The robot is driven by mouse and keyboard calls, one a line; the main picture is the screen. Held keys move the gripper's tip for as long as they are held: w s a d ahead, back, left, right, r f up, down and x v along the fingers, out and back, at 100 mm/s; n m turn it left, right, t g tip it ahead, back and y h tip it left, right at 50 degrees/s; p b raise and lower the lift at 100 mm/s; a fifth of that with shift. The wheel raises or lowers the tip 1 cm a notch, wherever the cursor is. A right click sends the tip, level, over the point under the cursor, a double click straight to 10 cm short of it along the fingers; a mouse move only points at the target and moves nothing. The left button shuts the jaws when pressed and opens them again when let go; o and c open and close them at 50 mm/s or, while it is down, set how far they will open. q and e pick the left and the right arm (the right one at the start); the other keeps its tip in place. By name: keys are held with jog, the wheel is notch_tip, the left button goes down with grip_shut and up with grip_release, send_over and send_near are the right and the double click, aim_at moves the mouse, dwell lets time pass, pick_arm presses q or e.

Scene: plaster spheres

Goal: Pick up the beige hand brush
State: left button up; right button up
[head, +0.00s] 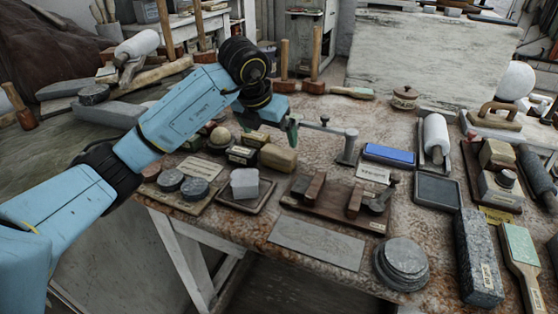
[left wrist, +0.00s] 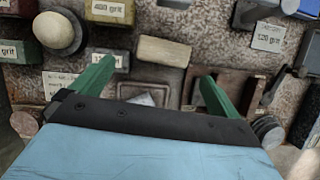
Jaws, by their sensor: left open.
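A beige, block-shaped thing (head: 278,158), which may be the hand brush, lies on the table. No bristles can be made out on it. It also shows in the left wrist view (left wrist: 163,52), beyond my fingertips and roughly between their lines. My left gripper (head: 291,128) is above and close to it, with its green fingers wide apart and nothing between them. In the left wrist view the left gripper (left wrist: 155,75) shows both fingers spread. My right gripper is not in view.
Close by are a small metal stand (head: 347,145), a blue block (head: 389,155), a pale grey block on a tray (head: 244,183) and a wooden rack (head: 335,202). A long-handled brush (head: 521,262) lies at front right. A flat grey plate (head: 316,243) lies near the front edge.

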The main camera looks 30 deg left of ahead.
aim_at(278, 151)
pick_arm(q)
jog(key=x, duration=0.3)
jog(key=shift+w+f, duration=0.15)
jog(key=shift+f, duration=0.1)
jog(key=x, duration=0.1)
jog(key=b+x, duration=0.1)
jog(key=x, duration=0.3)
jog(key=shift+d+r+b, duration=0.1)
jog(key=shift+d+b, duration=0.25)
jog(key=shift+d, duration=0.05)
jog(key=shift+w, duration=0.2)
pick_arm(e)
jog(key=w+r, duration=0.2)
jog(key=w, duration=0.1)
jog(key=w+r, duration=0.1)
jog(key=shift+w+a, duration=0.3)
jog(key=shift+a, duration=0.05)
pick_arm(q)
jog(key=shift+c, duration=0.3)
